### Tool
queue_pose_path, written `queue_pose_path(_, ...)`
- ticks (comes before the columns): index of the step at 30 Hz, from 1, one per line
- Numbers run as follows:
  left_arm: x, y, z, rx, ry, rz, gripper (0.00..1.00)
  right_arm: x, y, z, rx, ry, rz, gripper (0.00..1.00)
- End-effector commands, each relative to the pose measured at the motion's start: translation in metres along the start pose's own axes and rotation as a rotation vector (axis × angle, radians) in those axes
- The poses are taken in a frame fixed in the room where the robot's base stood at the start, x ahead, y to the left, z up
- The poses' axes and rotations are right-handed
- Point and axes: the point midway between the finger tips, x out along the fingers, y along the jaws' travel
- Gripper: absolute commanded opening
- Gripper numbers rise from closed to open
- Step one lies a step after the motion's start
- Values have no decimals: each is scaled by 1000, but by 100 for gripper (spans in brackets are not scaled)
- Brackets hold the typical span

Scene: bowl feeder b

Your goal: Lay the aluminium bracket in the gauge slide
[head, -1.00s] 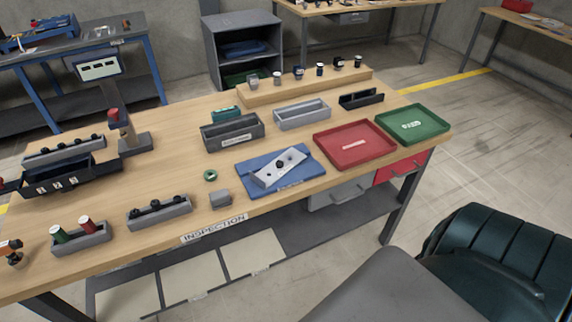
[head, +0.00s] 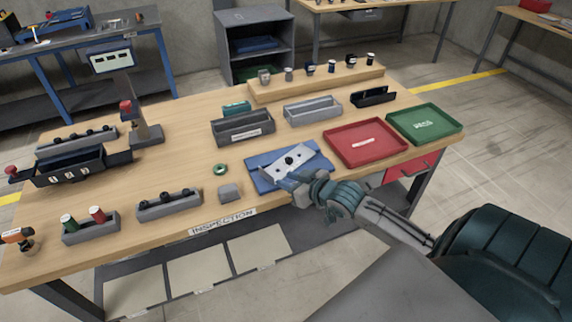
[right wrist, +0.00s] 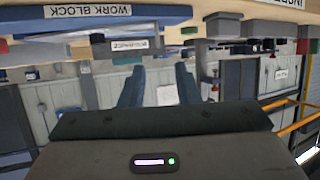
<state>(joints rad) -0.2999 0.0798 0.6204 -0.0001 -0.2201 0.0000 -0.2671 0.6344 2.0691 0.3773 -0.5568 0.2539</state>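The aluminium bracket (head: 272,173), a silver plate with a dark round knob at its middle, lies on the blue work block (head: 318,163) near the table's front edge. My right gripper (head: 290,183) is at the block's front edge, close to the bracket and partly covering it. In the right wrist view the two fingers (right wrist: 159,88) stand apart with nothing between them. The gauge stand (head: 146,135), with a display and a red knob, is at the left rear; I cannot tell its slide clearly. My left gripper is not in view.
Red (head: 364,143) and green (head: 424,124) trays lie right of the block. A grey block (head: 229,193) and a green ring (head: 220,169) lie left of it. Grey bins (head: 243,128) stand behind. A dark box (head: 68,168) is at far left. The table between is mostly clear.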

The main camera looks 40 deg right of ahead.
Motion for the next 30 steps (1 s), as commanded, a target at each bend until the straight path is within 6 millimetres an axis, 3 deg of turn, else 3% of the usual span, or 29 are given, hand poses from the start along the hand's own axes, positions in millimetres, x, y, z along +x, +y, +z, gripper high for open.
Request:
queue_pose_path(10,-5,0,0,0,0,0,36,45,1,-4,7,10,-1,29)
queue_pose_path(17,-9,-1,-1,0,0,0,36,60,1,-4,4,8,-2,29)
queue_pose_path(25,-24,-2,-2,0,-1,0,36,96,3,-2,6,9,-2,29)
queue_pose_path(30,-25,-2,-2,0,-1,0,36,107,3,-1,3,8,-2,29)
